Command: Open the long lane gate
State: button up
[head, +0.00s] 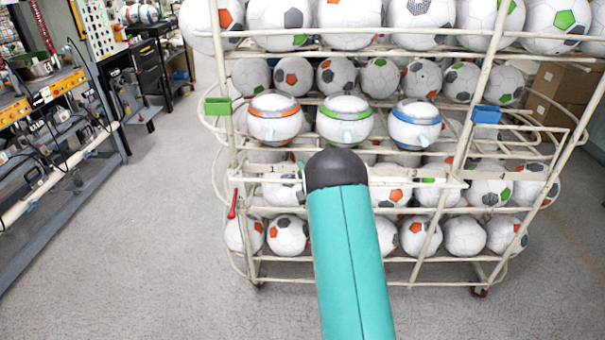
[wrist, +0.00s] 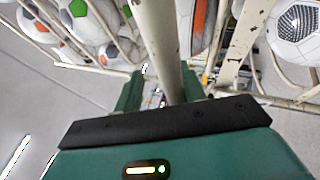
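The cream tubular rack (head: 545,113) holds rows of soccer balls in the head view. I cannot tell which bar is the long lane gate. A red handle (head: 232,204) hangs at the rack's left side. My teal arm covers the rack's lower middle, and its dark joint hides my gripper there. In the wrist view my gripper (wrist: 161,90) has its two green fingers apart. A pale bar (wrist: 160,38) runs down between or behind them, nearer the right finger. A gap shows on its left, and contact is unclear.
Orange-banded (head: 275,119), green-banded (head: 344,122) and blue-banded (head: 415,124) balls sit mid-rack. A green block (head: 218,106) and a blue block (head: 486,114) are on the rack. A workbench (head: 60,170) stands left; the floor (head: 150,250) between is clear. Cardboard boxes (head: 565,84) are behind right.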

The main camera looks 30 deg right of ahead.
jog(key=shift+s+r, duration=0.1)
jog(key=shift+r, duration=0.1)
jog(key=shift+a, duration=0.1)
jog(key=s+d+f, duration=0.1)
jog(key=s+f, duration=0.7)
jog(key=f, duration=0.5)
jog(key=shift+s+d, duration=0.25)
jog(key=shift+s, duration=0.15)
dwell(1.2)
jog(key=shift+f, duration=0.1)
dwell(0.4)
jog(key=v, duration=1.3)
jog(key=shift+s+f, duration=0.2)
jog(key=shift+s, duration=0.15)
